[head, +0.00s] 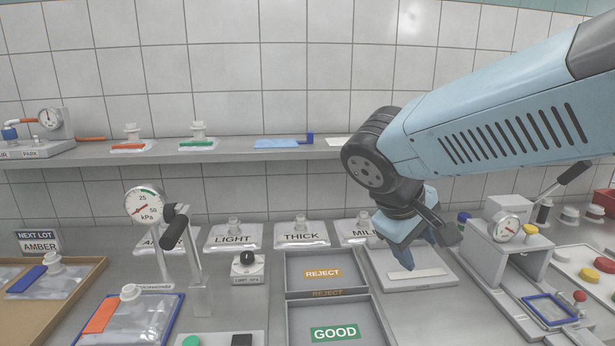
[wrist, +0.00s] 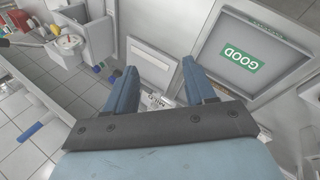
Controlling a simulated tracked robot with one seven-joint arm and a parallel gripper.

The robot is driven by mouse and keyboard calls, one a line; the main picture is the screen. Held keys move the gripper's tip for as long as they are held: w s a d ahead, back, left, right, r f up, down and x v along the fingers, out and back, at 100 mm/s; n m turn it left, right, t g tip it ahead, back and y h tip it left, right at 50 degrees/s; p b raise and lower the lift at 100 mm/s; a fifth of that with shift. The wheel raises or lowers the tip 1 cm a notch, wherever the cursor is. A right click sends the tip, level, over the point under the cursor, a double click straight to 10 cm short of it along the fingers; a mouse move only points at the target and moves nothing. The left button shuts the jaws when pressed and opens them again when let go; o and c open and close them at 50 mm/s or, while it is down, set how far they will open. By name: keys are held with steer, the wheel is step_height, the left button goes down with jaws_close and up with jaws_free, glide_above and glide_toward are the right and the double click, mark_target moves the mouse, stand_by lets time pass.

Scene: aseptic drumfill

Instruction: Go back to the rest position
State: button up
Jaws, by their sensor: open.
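My gripper (head: 424,262) hangs from my blue arm at the right of the head view, over a pale plate (head: 440,285) on the bench. In the wrist view my gripper (wrist: 165,88) shows its two blue fingers spread apart, with nothing between them. The fingertips look apart from the bench, but the exact height is hard to tell. The arm hides part of the shelf and of the label behind it.
The GOOD tray (head: 370,308) and REJECT tray (head: 290,258) lie left of my gripper, both without bags. A gauge press (head: 520,240) stands to the right. Bags lie at the left, one in a blue frame (head: 78,335). A shelf (head: 240,152) runs behind.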

steer(key=s+d+r+m+t+y, duration=0.2)
steer(key=s+d+r+m+y, duration=0.1)
steer(key=d+m+y, duration=0.2)
steer(key=shift+d+m, duration=0.2)
steer(key=shift+m, duration=0.4)
steer(key=shift+c, duration=1.1)
